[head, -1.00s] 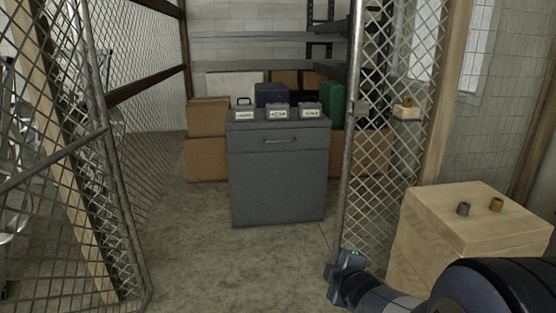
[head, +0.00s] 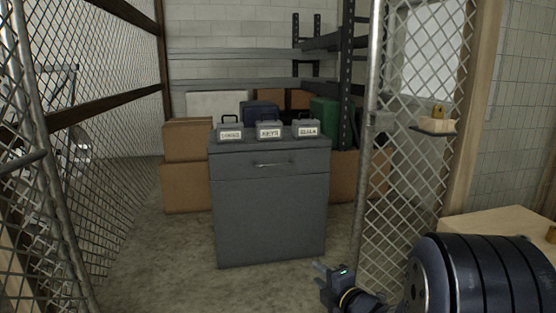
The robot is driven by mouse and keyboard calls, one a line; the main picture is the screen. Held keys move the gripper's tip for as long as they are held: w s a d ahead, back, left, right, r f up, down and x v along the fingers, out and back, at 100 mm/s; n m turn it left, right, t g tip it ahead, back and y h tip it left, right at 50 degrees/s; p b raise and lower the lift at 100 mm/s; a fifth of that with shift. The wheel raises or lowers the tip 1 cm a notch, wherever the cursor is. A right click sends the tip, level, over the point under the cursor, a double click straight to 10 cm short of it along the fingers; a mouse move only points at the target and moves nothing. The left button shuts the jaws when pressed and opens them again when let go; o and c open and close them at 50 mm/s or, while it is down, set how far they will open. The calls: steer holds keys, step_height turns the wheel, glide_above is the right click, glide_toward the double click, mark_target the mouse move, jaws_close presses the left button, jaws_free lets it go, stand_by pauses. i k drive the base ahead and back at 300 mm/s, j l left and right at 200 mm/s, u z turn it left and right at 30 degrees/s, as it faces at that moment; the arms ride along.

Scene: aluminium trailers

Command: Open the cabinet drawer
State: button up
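The grey cabinet (head: 269,222) stands ahead inside the wire-mesh cage. Its drawer (head: 235,167) is at the top of the front and looks closed, with a horizontal bar handle (head: 272,164) in the middle. My gripper (head: 320,273) is at the lower right of the head view, in front of the cabinet and below the drawer handle, apart from it. Its fingers look small and spread, with nothing between them.
Several labelled small boxes, among them a middle one (head: 268,130), stand on the cabinet top. Mesh panels flank the opening at left (head: 90,190) and right (head: 405,190). A wooden crate (head: 490,222) is at lower right. Cardboard boxes (head: 186,187) stand behind. Floor before the cabinet is clear.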

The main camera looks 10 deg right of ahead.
mark_target(259, 163)
steer(key=i+j+z, duration=0.1)
steer(key=i, duration=0.45)
steer(key=i+j+z, duration=0.1)
steer(key=i+j, duration=0.2)
steer(key=i, duration=0.2)
steer(key=i+j, duration=0.25)
steer(key=i, duration=0.25)
steer(key=i+j+z, duration=0.15)
steer(key=i, duration=0.35)
steer(key=i+j+z, duration=0.1)
steer(key=i+j, duration=0.3)
steer(key=i, duration=0.1)
